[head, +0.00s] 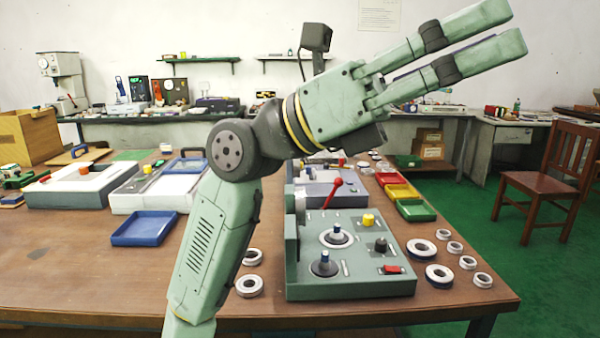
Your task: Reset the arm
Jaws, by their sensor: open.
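My gripper (520,27) is raised at the upper right of the head view, well above the table. Its two long pale green fingers point up and to the right, apart from each other, with nothing between them. My arm rises from the bottom of the view, bends at a dark round joint and hides part of the table behind it.
A wooden table (90,262) carries a green fixture (350,288) with a red-knobbed lever, several bearing rings (438,275), a blue tray (145,228) and coloured bins (402,190). A wooden chair (540,185) stands on the green floor at right.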

